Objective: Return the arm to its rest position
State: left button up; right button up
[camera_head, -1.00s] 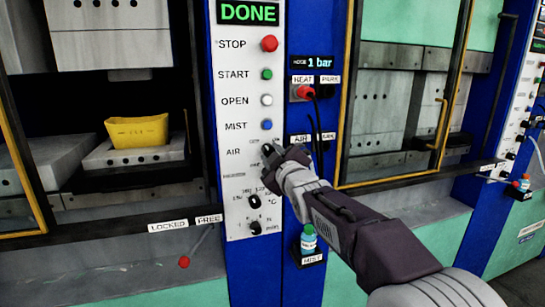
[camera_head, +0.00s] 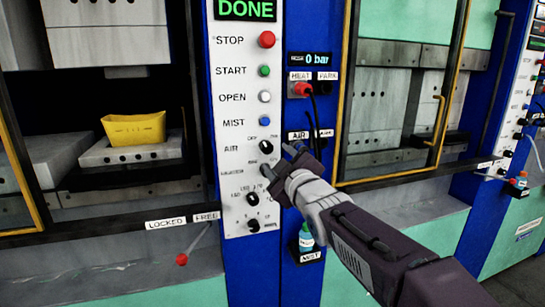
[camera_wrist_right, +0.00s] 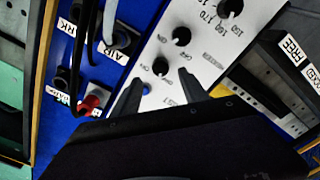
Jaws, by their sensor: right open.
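My right gripper (camera_head: 277,161) is in front of the white control panel (camera_head: 238,182), just below and right of the AIR knob (camera_head: 266,147). Its two fingers are apart with nothing between them. In the right wrist view the open fingers (camera_wrist_right: 160,92) point at the panel, with black knobs (camera_wrist_right: 181,37) beyond them. The gripper appears clear of the AIR knob; whether a finger touches the knob below it I cannot tell. My left gripper is not in view.
The panel display reads DONE (camera_head: 246,9) and the gauge (camera_head: 312,59) reads 0 bar. A yellow part (camera_head: 134,129) sits on the lower block in the open press at left. A red-tipped lever (camera_head: 182,259) and a MIST bottle (camera_head: 306,237) are below. A door handle (camera_head: 437,125) is at right.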

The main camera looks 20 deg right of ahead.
jog(key=shift+s, duration=1.15)
jog(key=s+f+m+g, duration=0.2)
jog(key=f+g, duration=0.2)
jog(key=f, duration=1)
jog(key=s+f+m+g, duration=0.15)
jog(key=f+g, duration=0.25)
jog(key=f, duration=1)
jog(key=s+f+m+g, duration=0.35)
jog(key=s+f, duration=0.35)
jog(key=s, duration=0.3)
jog(key=s+f+m+g, duration=0.2)
jog(key=s+f+g, duration=0.3)
jog(key=s+f, duration=0.35)
notch_tip(320, 180, up, 14)
jog(key=p, duration=1.3)
jog(key=shift+s+a+m, duration=0.2)
jog(key=shift+s+m, duration=0.2)
jog(key=shift+s, duration=0.05)
